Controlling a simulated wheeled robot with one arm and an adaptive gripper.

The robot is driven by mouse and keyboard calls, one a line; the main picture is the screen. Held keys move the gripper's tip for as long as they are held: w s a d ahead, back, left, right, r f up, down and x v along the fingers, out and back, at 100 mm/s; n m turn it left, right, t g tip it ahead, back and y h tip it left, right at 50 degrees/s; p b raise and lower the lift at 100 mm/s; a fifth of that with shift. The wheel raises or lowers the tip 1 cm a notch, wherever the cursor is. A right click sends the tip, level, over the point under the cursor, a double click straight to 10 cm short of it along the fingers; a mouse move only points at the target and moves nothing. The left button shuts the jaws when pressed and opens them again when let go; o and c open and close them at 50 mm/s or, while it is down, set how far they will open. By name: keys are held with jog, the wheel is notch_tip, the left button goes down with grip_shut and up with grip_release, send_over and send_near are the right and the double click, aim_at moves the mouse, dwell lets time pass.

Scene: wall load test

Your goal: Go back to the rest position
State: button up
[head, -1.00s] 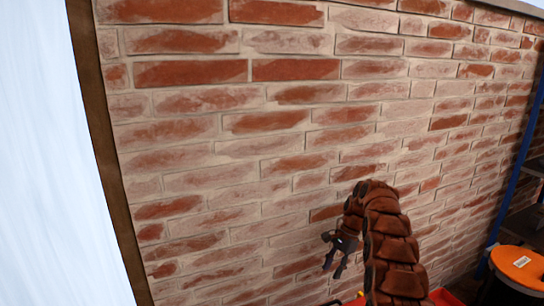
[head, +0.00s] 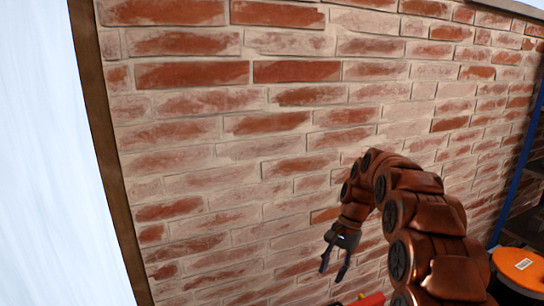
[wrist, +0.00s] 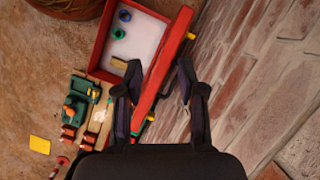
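My gripper (head: 332,274) hangs from my bent arm in front of the brick wall (head: 230,125), with its fingers pointing down. In the wrist view the two fingers (wrist: 160,70) are apart and nothing is gripped. A red bar (wrist: 163,62) shows between and beyond the fingers, lower down, and does not appear to be held. The rest position itself is not marked in either view.
Below the gripper lie a red-rimmed white tray (wrist: 146,35), green and red tools (wrist: 81,98) and a yellow card (wrist: 40,145) on a brown floor. An orange-topped container (head: 518,266) and blue shelf post (head: 517,188) stand right. The wall is close.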

jog(key=s+r+n+h, duration=0.1)
jog(key=s+r+n, duration=0.15)
jog(key=s, duration=0.75)
jog(key=s+r+n+h, duration=0.1)
jog(key=s+r+n, duration=0.15)
jog(key=s, duration=0.85)
jog(key=s+d+f+n+h, duration=0.1)
jog(key=s+f+n, duration=0.1)
jog(key=s, duration=0.7)
jog(key=s+d+f+n, duration=0.1)
jog(key=s, duration=0.9)
jog(key=s+p+v, duration=0.2)
jog(key=p+v, duration=0.7)
jog(key=s+r+p+v, duration=0.1)
jog(key=s+p+v, duration=0.1)
jog(key=p+v, duration=0.7)
jog(key=shift+a+r+t+p, duration=0.2)
jog(key=shift+r+t+p, duration=0.2)
jog(key=shift+r, duration=0.2)
jog(key=shift+s+a, duration=0.1)
jog(key=shift+a, duration=0.05)
